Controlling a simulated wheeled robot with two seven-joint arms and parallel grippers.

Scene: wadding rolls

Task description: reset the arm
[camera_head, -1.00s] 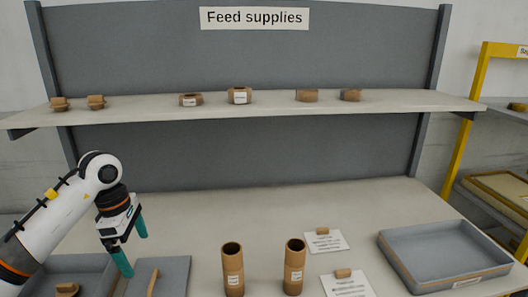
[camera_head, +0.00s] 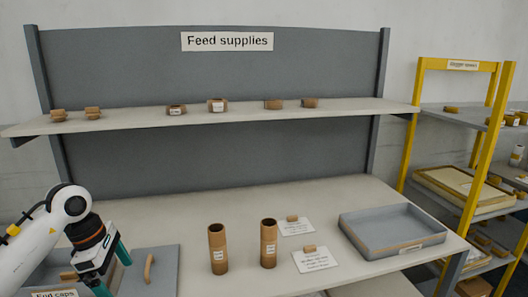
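My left gripper (camera_head: 114,274) is at the lower left of the head view, over the left end of the bench, near a grey tray (camera_head: 165,265). Its two teal fingers are apart, with nothing seen between them. The lower finger is partly cut by the frame edge. My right gripper is not in view. Two brown open-topped tubes, a left one (camera_head: 218,250) and a right one (camera_head: 268,244), stand upright on the bench (camera_head: 200,205), apart from the gripper.
A shelf (camera_head: 250,114) under the "Feed supplies" sign (camera_head: 228,41) carries several small brown pieces. Two white cards (camera_head: 316,260) lie right of the tubes. An empty-looking grey tray (camera_head: 390,229) is at the bench's right. A yellow rack (camera_head: 482,160) stands further right.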

